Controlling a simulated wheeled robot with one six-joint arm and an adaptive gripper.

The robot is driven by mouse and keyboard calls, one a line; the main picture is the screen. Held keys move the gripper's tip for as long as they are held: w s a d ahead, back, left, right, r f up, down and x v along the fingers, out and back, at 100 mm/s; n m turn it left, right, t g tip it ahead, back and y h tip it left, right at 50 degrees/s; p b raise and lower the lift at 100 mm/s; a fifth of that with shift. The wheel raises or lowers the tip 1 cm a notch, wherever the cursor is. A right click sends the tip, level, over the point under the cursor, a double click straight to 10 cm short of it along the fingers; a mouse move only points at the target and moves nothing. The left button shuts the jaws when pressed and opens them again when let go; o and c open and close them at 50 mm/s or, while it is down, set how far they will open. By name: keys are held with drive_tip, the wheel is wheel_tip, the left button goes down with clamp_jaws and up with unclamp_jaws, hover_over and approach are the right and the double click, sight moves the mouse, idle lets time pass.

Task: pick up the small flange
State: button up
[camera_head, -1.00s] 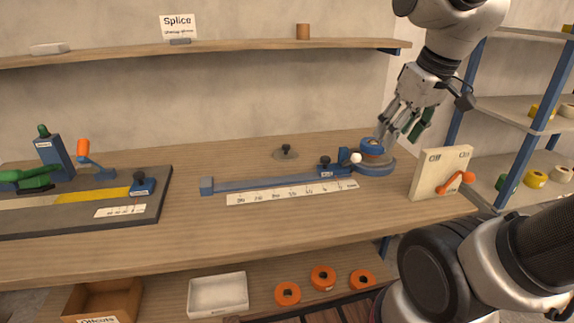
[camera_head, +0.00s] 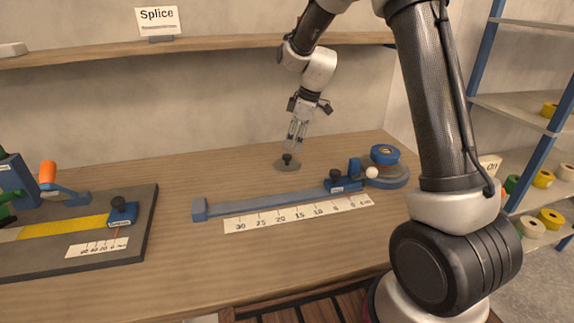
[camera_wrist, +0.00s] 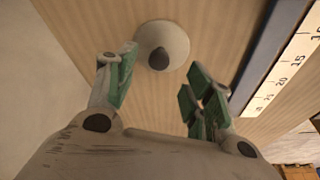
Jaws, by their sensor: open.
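The small flange (camera_head: 286,165) is a grey round disc with a dark knob on top. It lies flat on the wooden table behind the blue measuring rail. In the wrist view the flange (camera_wrist: 163,46) shows from above, its knob just ahead of the gap between the fingers. My gripper (camera_head: 295,143) is above the flange, its fingers pointing down. In the wrist view my gripper (camera_wrist: 160,88) is open, with green finger pads apart and nothing between them. Whether a fingertip touches the knob cannot be told.
The blue rail (camera_head: 265,200) with a ruler strip (camera_head: 290,213) lies in front of the flange. A blue tape roll (camera_head: 385,154) sits on a round base at its right end. The splice station (camera_head: 70,245) stands at left. A shelf (camera_head: 200,48) runs along the wall behind.

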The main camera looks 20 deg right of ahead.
sight(287, 155)
drive_tip(key=x, duration=0.7)
drive_tip(key=shift+w+a+r, duration=0.1)
drive_tip(key=shift+w+a, duration=0.05)
clamp_jaws()
